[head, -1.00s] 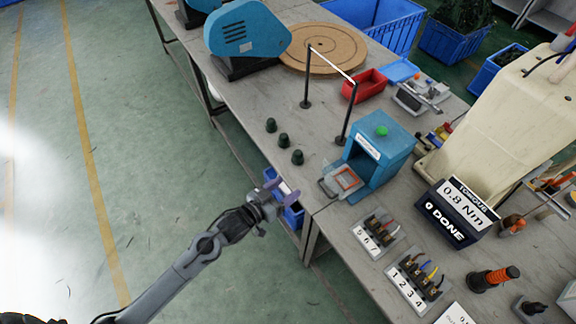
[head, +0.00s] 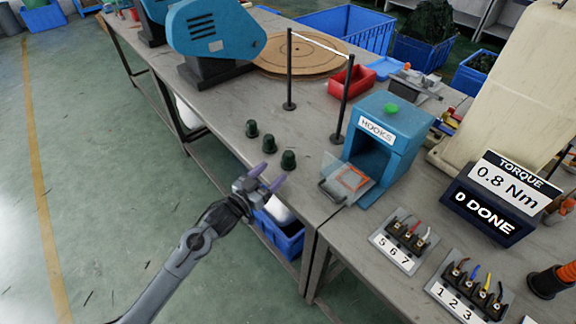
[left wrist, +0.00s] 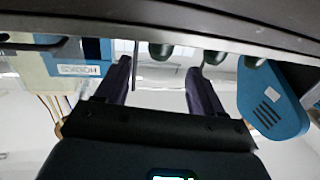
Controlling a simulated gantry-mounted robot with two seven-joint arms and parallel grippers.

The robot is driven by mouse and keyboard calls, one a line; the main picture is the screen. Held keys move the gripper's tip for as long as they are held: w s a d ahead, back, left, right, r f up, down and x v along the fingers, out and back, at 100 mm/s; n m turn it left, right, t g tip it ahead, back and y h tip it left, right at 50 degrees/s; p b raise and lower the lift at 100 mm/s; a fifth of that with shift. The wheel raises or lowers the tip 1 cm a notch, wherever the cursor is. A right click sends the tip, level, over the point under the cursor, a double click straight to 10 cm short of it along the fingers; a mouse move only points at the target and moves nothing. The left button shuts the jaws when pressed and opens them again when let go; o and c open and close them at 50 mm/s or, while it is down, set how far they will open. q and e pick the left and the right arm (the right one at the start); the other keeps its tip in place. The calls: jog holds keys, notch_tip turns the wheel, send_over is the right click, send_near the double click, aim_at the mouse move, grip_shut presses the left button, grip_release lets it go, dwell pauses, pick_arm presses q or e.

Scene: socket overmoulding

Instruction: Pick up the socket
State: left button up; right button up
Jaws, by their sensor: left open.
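Three small dark green sockets stand in a row near the table's left edge: the near one (head: 288,160), the middle one (head: 269,144) and the far one (head: 251,129). My left gripper (head: 268,178) is open and empty, with its purple fingers beside the table edge, just short of the near socket in the picture. In the left wrist view the open fingers (left wrist: 159,66) point toward the sockets, and one socket (left wrist: 160,50) appears between them, apart from both. The others show further right, partly cut by a dark edge. My right gripper is not in view.
A blue box marked HOOKS (head: 392,135) with a clear flap stands right of the sockets. Two black posts (head: 290,85) with a bar stand behind. A blue machine (head: 215,42) is at the back left. A blue bin (head: 280,235) sits below the table edge.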

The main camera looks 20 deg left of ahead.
aim_at(285, 159)
pick_arm(q)
jog(key=b+x, duration=0.1)
jog(key=x, duration=0.3)
jog(key=shift+d, duration=0.1)
jog(key=shift+w+d+b, duration=0.1)
jog(key=shift+w+b, duration=0.5)
jog(key=shift+w, duration=0.1)
jog(key=shift+b+x, duration=0.9)
jog(key=shift+x, duration=1.1)
jog(key=shift+r, duration=0.15)
jog(key=shift+s, duration=0.1)
jog(key=shift+c, duration=0.4)
jog(key=c, duration=1)
